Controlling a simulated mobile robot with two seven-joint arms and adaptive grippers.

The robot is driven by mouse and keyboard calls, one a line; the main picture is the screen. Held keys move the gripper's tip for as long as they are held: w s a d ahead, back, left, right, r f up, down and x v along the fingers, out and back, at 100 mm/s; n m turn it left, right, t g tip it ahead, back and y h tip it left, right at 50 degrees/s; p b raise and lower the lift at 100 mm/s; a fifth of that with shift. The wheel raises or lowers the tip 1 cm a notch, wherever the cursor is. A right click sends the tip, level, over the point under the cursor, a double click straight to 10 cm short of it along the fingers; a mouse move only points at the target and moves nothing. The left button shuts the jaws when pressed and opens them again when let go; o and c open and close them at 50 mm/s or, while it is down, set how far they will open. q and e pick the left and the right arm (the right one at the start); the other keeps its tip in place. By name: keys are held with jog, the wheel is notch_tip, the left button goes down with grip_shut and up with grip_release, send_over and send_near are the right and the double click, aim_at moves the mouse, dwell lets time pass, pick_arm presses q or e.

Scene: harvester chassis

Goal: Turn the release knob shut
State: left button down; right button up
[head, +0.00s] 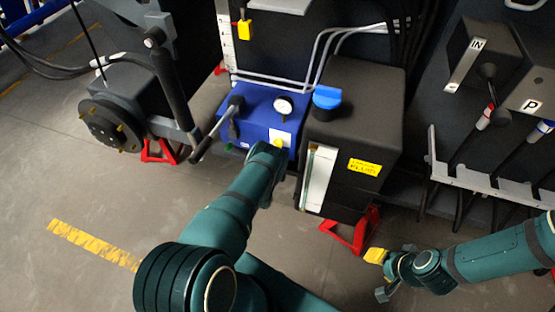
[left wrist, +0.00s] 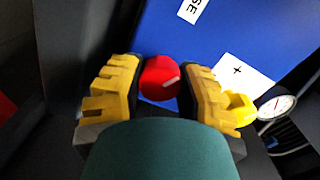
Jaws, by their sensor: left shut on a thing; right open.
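The release knob (left wrist: 160,78) is a red round knob with a pale mark, on the face of a blue unit (head: 262,103). In the head view my left arm hides the knob and most of that gripper. My right gripper (head: 380,275) is open and empty, low at the right over the floor.
The blue unit also carries a pressure gauge (head: 284,106), a lever with a black grip (head: 230,112) and a yellow part beside a "+" label (left wrist: 236,72). A black tank with a blue cap (head: 327,97) stands close on its right. Floor at lower left is clear.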

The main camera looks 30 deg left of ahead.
pick_arm(q)
jog(key=m, duration=1.2)
jog(key=shift+r, duration=0.1)
jog(key=shift+w+a, duration=0.1)
dwell(0.4)
jog(key=c, duration=0.5)
grip_release()
jog(key=v, duration=1.2)
jog(key=shift+f, duration=0.25)
